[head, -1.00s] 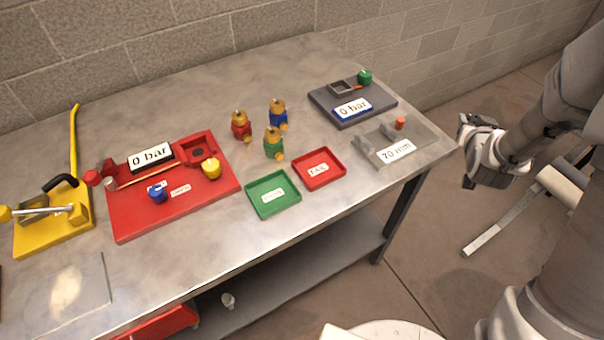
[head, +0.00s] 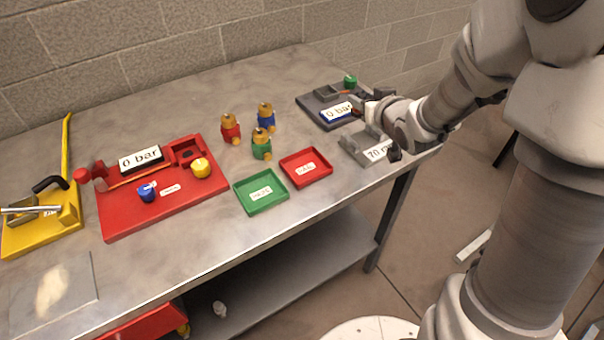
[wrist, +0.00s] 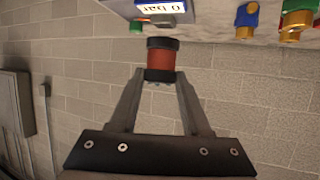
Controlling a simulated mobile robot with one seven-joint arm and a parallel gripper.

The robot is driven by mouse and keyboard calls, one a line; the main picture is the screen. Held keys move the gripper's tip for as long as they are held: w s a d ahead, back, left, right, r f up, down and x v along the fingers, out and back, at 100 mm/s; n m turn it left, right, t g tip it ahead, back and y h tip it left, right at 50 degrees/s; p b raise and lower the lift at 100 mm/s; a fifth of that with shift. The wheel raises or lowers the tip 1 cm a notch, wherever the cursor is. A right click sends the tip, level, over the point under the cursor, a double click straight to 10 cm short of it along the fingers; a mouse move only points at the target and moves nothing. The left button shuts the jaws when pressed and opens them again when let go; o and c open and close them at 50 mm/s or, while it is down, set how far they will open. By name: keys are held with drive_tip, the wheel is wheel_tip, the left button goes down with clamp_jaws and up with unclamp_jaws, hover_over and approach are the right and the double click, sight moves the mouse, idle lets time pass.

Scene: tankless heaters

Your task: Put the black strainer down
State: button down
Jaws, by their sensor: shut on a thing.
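The black strainer (wrist: 162,58) is a short cylinder with black ends and a red-brown middle. In the wrist view it sits between the fingertips of my gripper (wrist: 162,76), which is shut on it. In the head view my gripper (head: 384,120) is over the right end of the table, near the grey "0 bar" block and the "70 mm" plate.
The "0 bar" block (head: 318,118) and the partly covered "70 mm" plate (head: 352,147) are close to my gripper. Green (head: 285,196) and red (head: 325,172) trays lie left of them. Several brass-topped valves (head: 262,146) stand behind the trays. A red station (head: 118,222) is farther left.

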drive_tip(key=s+a+f+n+g+y+b, duration=0.1)
drive_tip(key=s+a+n+g+y+b, duration=0.2)
drive_tip(key=s, duration=0.5)
drive_tip(key=s+a+f+n+g+y+b, duration=0.1)
drive_tip(key=s+a+n+y+b, duration=0.25)
drive_tip(key=s, duration=0.45)
drive_tip(key=b, duration=0.3)
hover_over(310, 172)
drive_tip(key=shift+n+y, duration=0.25)
wheel_tip(310, 172, down, 6)
drive_tip(key=shift+f, duration=0.25)
drive_tip(key=shift+f+b, duration=1.15)
drive_tip(key=shift+f, duration=0.8)
drive_tip(key=shift+f, duration=0.1)
drive_tip(key=shift+f, duration=0.15)
drive_tip(key=shift+c, duration=1.8)
unclamp_jaws()
